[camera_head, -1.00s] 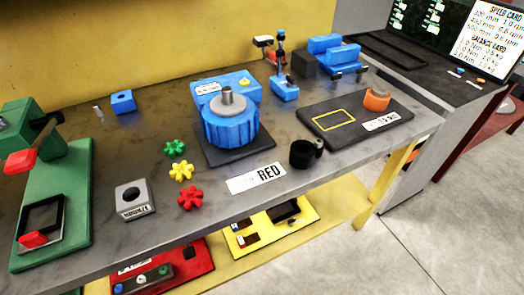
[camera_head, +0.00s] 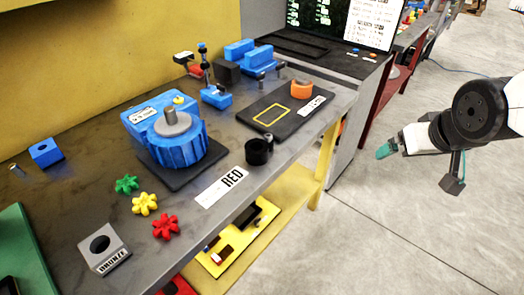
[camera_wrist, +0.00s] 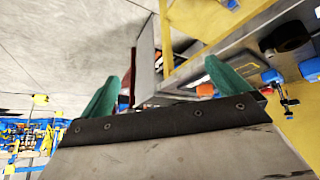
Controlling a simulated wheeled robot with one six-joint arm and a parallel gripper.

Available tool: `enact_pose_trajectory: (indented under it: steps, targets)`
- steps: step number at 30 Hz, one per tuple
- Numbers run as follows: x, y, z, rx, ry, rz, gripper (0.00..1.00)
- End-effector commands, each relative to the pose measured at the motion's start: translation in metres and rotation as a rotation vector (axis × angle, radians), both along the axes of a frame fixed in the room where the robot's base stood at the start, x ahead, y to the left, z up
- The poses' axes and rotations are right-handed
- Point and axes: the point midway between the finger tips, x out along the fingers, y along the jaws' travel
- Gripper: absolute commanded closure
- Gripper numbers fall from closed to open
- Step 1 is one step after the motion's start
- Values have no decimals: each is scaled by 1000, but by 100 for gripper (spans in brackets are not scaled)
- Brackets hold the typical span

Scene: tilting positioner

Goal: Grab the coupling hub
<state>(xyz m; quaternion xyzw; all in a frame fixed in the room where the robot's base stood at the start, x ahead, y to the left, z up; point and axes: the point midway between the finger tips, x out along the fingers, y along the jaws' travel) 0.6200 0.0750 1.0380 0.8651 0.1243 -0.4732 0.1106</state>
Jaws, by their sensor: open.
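A black hollow cylinder (camera_head: 259,151) stands on the grey bench near its front edge, right of the RED label. It looks like the coupling hub, though no label confirms this. A small knob or stub shows at its right side. My gripper (camera_wrist: 165,72) is open and empty, with its two teal fingers spread apart. In the head view, my arm's end with a teal finger (camera_head: 386,150) hangs over the floor, right of the bench and well away from the cylinder. A dark round part (camera_wrist: 285,36) at the wrist view's upper right may be the same cylinder.
A blue motor-like unit (camera_head: 172,143) sits left of the cylinder. Green (camera_head: 126,184), yellow (camera_head: 145,203) and red (camera_head: 165,227) star-shaped pieces lie in front. A black mat (camera_head: 256,128) with an orange part (camera_head: 302,88) lies behind. The floor (camera_head: 400,235) right of the bench is clear.

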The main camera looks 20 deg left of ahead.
Motion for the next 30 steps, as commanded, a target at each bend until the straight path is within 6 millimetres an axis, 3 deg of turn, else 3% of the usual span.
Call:
enact_pose_trajectory:
  steps: [3, 6, 12, 15, 21, 30]
  targets:
    - [36, 65, -32, 48, -116, 144, 0]
    - [53, 121, -56, 110, -219, 261, 0]
    - [49, 223, -98, 273, -374, 465, 0]
    - [37, 255, -111, 344, -421, 533, 0]
    - [25, 285, -123, 420, -466, 591, 0]
    - [42, 310, -134, 427, -471, 595, 0]
